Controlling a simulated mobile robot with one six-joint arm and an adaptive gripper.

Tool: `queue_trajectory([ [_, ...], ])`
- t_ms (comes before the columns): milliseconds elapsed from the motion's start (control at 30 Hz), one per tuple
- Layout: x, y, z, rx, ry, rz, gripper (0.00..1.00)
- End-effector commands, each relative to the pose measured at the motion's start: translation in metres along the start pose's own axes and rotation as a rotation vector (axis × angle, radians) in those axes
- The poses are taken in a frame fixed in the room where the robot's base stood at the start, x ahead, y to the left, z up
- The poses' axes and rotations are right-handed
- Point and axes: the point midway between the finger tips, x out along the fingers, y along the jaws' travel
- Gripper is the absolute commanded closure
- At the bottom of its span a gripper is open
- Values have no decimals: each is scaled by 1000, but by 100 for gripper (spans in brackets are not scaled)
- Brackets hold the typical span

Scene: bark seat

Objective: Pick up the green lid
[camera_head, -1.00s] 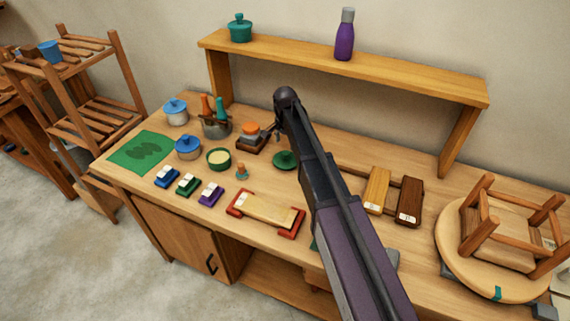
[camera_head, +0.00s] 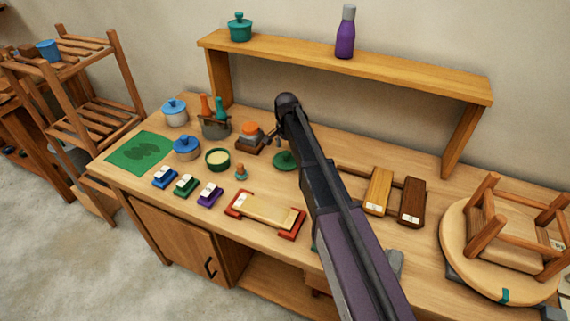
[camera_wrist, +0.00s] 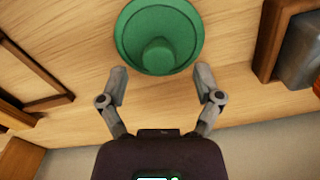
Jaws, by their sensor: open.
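The green lid (camera_head: 286,161) lies on the workbench, right of a green pot with pale contents (camera_head: 218,159). In the head view my arm partly covers the lid's right side. In the wrist view the green lid (camera_wrist: 158,37) shows large at the top centre, its round knob facing the camera. My gripper (camera_wrist: 163,82) is open and empty, its two fingertips apart just below the lid's rim in the picture. I cannot tell the exact height between the fingertips and the lid. In the head view the fingers are hard to make out near the arm's end.
A grinder-like block with an orange top (camera_head: 250,135) stands left of my arm. Blue-lidded pots (camera_head: 187,148) and a green mat (camera_head: 142,152) are farther left. Wooden planes (camera_head: 379,190) lie right of the arm. A shelf (camera_head: 360,68) rises behind, bearing a purple bottle (camera_head: 345,38).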

Motion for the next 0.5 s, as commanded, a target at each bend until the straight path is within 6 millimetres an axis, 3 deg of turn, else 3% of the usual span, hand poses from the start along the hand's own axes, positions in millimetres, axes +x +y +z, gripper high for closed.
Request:
queue_trajectory([
  [200, 21, 0, -1, 0, 0, 0, 17],
  [500, 29, 0, -1, 0, 0, 0, 17],
])
